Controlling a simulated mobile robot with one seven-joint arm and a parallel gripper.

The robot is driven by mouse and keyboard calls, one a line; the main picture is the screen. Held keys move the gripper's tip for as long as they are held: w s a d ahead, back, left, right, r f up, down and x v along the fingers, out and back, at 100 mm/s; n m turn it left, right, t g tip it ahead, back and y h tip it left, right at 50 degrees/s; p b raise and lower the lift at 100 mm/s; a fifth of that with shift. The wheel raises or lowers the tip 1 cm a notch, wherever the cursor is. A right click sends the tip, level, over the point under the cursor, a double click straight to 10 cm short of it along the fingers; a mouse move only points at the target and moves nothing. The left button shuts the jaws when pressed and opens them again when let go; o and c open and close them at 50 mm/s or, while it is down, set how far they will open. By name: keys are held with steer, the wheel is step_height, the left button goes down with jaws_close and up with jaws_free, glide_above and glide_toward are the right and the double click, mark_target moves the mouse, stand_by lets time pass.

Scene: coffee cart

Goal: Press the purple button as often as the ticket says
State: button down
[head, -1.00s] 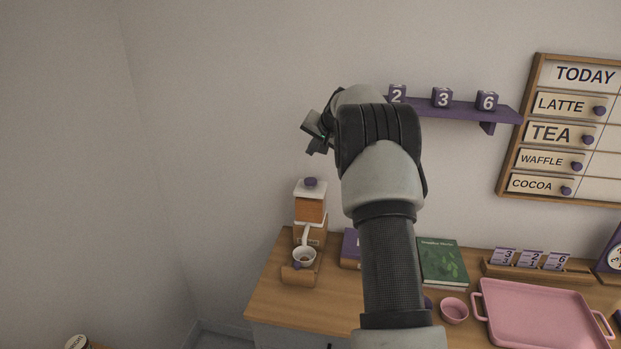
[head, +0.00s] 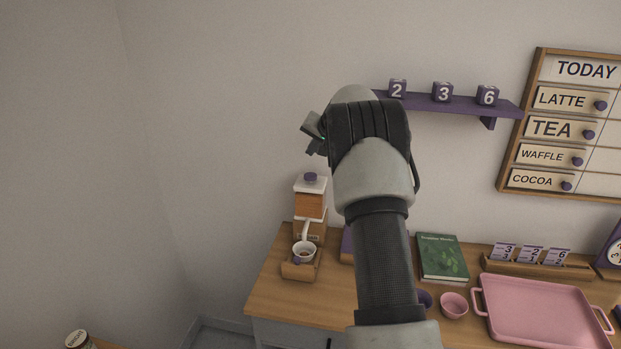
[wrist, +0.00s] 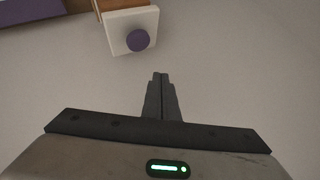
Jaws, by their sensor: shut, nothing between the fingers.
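The purple button (head: 311,178) is a round knob on the white top of an orange and white machine (head: 310,206) at the left end of the counter. It also shows in the wrist view (wrist: 138,40), on a white square top, ahead and slightly left of my fingertips. My gripper (head: 314,142) is above the machine in the head view, apart from the button. In the wrist view the two fingers (wrist: 160,76) are together and empty. A white cup (head: 304,250) stands below the machine's spout. I cannot make out a ticket in either view.
A purple shelf (head: 450,103) with number cubes is on the wall, partly behind my arm. A menu board (head: 548,127) hangs at right. The counter holds a green book (head: 441,258), a pink tray (head: 540,315), a pink bowl (head: 454,305) and flip cards (head: 530,256). The wall at left is bare.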

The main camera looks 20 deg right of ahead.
mark_target(309, 174)
steer(key=shift+f+b, duration=1.65)
steer(key=shift+f, duration=0.95)
steer(key=shift+f+b, duration=0.45)
steer(key=shift+f+b, duration=0.65)
steer(key=shift+f, duration=0.25)
stand_by(0.7)
steer(key=shift+r, duration=0.15)
steer(key=shift+r+p, duration=0.85)
steer(key=shift+r, duration=0.25)
step_height(309, 174, up, 5)
steer(key=p, duration=0.3)
steer(key=shift+r+p, duration=0.1)
steer(key=shift+p, duration=0.25)
